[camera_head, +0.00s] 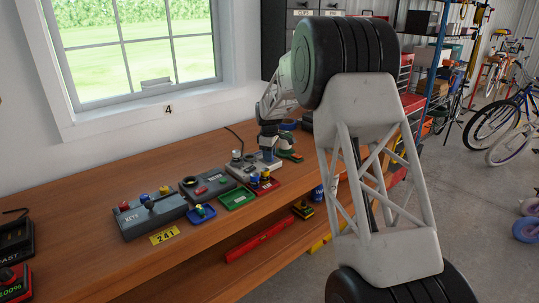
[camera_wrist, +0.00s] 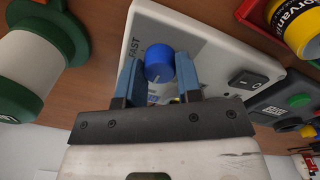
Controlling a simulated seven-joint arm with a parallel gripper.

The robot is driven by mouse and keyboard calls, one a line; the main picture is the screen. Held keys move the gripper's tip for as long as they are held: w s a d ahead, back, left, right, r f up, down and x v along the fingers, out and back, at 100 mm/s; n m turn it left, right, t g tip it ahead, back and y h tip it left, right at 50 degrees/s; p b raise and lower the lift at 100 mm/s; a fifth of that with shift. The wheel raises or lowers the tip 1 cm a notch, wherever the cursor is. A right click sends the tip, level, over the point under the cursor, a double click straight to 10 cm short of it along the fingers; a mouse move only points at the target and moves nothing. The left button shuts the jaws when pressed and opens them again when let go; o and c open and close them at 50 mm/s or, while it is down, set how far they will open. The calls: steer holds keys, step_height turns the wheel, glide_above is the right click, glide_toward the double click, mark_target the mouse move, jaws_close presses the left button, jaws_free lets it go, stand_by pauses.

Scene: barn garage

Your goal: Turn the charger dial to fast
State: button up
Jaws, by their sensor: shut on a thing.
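The charger is a pale grey box with a round blue dial (camera_wrist: 159,64) on its face, seen in the wrist view. The word FAST (camera_wrist: 133,47) is printed left of the dial, and a black rocker switch (camera_wrist: 240,79) sits to the right. My gripper (camera_wrist: 159,72) has its two blue fingers on either side of the dial and is shut on it. Part of the face below the dial is hidden by the gripper. In the head view my gripper (camera_head: 267,146) is over a light grey box (camera_head: 240,170) on the bench; the dial is hidden there.
A wooden bench (camera_head: 110,245) runs below the window. A KEYS box (camera_head: 150,217), a green tray (camera_head: 236,199) and a red tray (camera_head: 265,187) stand near the charger. In the wrist view a green-ended spool (camera_wrist: 30,60) is left and a yellow can (camera_wrist: 295,25) upper right.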

steer(key=m, duration=1.3)
steer(key=shift+w, duration=0.1)
steer(key=m, duration=0.4)
steer(key=shift+m, duration=0.3)
stand_by(0.3)
steer(key=o, duration=0.9)
steer(key=shift+o, duration=0.2)
